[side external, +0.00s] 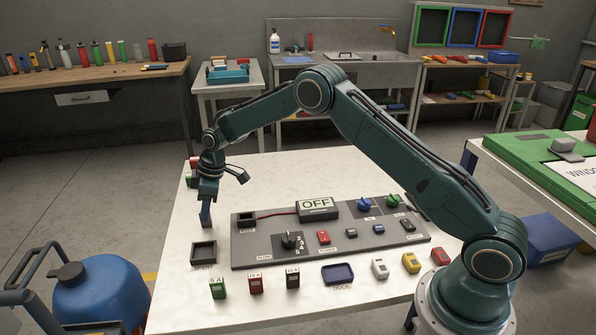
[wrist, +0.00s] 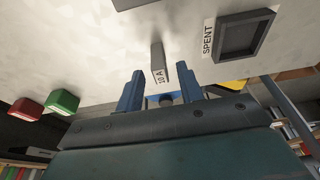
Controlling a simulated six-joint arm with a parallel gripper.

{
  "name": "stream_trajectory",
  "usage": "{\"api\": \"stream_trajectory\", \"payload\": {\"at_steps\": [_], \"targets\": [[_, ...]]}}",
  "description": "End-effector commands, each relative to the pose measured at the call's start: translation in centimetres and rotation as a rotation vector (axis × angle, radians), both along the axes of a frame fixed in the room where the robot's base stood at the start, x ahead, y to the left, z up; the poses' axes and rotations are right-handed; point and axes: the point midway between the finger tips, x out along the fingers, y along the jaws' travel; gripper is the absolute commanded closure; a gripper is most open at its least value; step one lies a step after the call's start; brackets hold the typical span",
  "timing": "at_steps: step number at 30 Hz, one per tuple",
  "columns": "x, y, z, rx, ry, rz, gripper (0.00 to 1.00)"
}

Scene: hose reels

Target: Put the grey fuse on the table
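A grey fuse (wrist: 158,62) with a white "10 A" label shows in the wrist view, over the white table top (wrist: 90,60). My gripper (wrist: 160,88) has two blue fingers set wide apart. The fuse's labelled end lies near the gap between them, with clear space on both sides. In the side view my gripper (side external: 206,222) points down, low over the table's left part, behind the tray marked SPENT (side external: 204,252). I cannot make out this fuse there; the gripper may hide it. The SPENT tray is empty and also shows in the wrist view (wrist: 243,36).
A grey panel (side external: 335,250) with an OFF box (side external: 317,208), knob and switches stands right of my gripper. Green (side external: 218,288), red (side external: 256,284) and dark (side external: 292,277) fuses stand in front. Red and green blocks lie at the table's far left edge.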

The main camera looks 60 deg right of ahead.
Motion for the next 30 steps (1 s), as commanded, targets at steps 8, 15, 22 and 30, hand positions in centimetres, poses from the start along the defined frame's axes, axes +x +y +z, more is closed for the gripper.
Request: {"api": "stream_trajectory", "payload": {"at_steps": [8, 15, 22, 30], "targets": [[-0.7, -0.8, 3.9, 0.001, -0.003, -0.001, 0.63], [-1.4, -1.5, 7.6, -0.001, -0.003, -0.001, 0.63], [-1.9, -1.9, 9.9, 0.001, -0.002, 0.0, 0.63], [-2.1, -2.1, 10.5, 0.0, 0.0, 0.0, 0.63]]}}
